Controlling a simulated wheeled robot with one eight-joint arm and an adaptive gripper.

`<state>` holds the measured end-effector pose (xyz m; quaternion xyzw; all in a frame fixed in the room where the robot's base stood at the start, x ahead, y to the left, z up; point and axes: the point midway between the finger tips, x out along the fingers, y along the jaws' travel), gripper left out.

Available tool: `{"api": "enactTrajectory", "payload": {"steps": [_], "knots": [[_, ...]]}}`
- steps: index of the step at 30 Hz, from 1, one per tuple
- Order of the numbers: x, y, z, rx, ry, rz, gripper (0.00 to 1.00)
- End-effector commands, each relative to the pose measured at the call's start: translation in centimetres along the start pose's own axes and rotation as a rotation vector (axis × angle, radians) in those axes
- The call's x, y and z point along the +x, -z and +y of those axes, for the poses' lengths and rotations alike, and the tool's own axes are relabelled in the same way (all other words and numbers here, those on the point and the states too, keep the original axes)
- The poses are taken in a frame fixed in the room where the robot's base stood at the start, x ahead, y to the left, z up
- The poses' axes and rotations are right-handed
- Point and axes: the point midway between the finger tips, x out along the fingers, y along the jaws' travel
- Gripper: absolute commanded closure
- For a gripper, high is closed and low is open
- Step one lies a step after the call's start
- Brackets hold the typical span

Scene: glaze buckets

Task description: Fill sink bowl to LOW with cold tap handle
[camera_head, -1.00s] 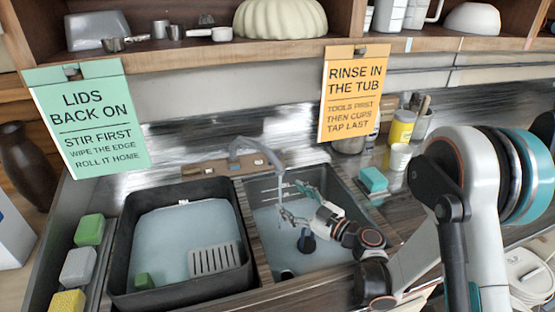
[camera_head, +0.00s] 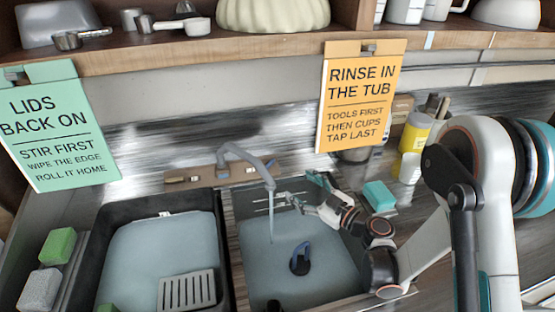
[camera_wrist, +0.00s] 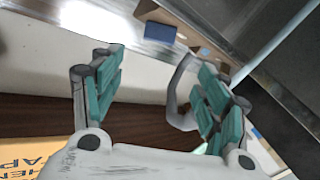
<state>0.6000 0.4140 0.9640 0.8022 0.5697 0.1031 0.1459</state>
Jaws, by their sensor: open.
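The sink bowl (camera_head: 232,262) on the right holds bluish water (camera_head: 275,275). The grey tap (camera_head: 245,155) arches over its back edge, and a thin stream runs from the spout into the water. Pale lines show on the bowl's back wall; I cannot read them. My gripper (camera_head: 300,190) is open and empty above the back of the bowl, right of the stream. In the wrist view its teal fingers (camera_wrist: 158,98) are apart, with the curved spout (camera_wrist: 178,95) near the right finger. A dark blue block (camera_wrist: 160,28) there may be the cold tap handle; I cannot be sure.
A dark object with a blue loop (camera_head: 300,262) sits in the bowl. A black tub (camera_head: 98,250) with water and a slotted grey piece (camera_head: 187,291) stands left. A teal sponge (camera_head: 379,196) and yellow bottle (camera_head: 415,132) are right. Hanging signs and a shelf are above.

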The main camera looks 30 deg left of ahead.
Motion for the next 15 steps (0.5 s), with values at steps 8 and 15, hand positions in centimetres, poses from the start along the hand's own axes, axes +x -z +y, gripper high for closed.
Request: {"api": "enactTrajectory", "payload": {"steps": [8, 15], "knots": [[2.1, 0.1, -0.1, 0.0, 0.003, 0.001, 0.32], [6.7, -0.1, -0.2, 0.0, 0.003, 0.001, 0.32]]}}
